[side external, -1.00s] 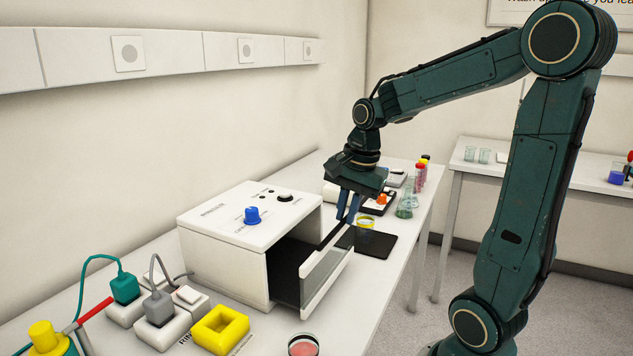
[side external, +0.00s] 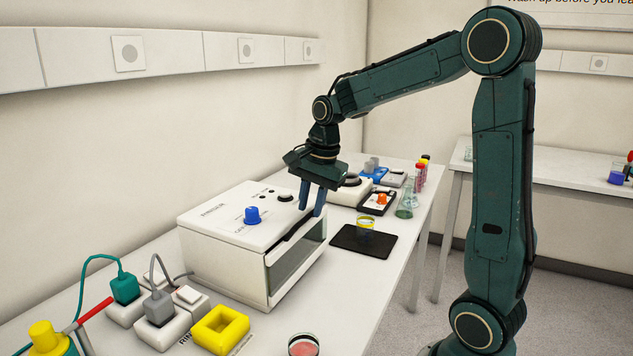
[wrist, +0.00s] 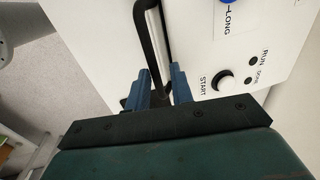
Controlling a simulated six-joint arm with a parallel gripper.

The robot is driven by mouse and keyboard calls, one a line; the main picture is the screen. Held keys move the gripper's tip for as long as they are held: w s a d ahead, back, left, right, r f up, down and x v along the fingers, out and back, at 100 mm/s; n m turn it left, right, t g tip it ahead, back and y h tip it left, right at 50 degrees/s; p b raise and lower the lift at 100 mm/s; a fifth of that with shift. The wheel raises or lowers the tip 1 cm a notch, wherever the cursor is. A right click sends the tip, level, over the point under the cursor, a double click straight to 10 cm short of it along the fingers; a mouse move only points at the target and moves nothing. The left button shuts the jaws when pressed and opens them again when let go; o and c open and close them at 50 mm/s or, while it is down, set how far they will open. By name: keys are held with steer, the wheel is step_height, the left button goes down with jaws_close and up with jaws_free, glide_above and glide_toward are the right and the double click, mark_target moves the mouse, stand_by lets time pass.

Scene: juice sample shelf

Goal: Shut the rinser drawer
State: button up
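A black bar handle (wrist: 144,22) runs along the drawer's top edge. My gripper (side external: 311,212) is at the far end of the drawer front. In the wrist view, its blue fingers (wrist: 160,78) stand apart on either side of the handle. Contact with the handle is unclear.
A black mat (side external: 363,243) with a yellow-ringed beaker (side external: 365,224) lies to the right. Several flasks and vials stand behind. A yellow square block (side external: 221,330), plugged sockets and a pink dish (side external: 303,345) are at the front.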

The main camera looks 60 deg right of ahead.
steer(key=shift+o, duration=1)
steer(key=shift+s, duration=0.1)
steer(key=shift+r, duration=0.2)
steer(key=v, duration=1.3)
steer(key=shift+r, duration=0.25)
steer(key=shift+a, duration=0.1)
steer(key=s+a+f+n+t, duration=0.3)
steer(key=s+a+f+n, duration=0.7)
steer(key=n, duration=0.8)
steer(key=shift+s+a, duration=1.5)
steer(key=shift+s, duration=1.15)
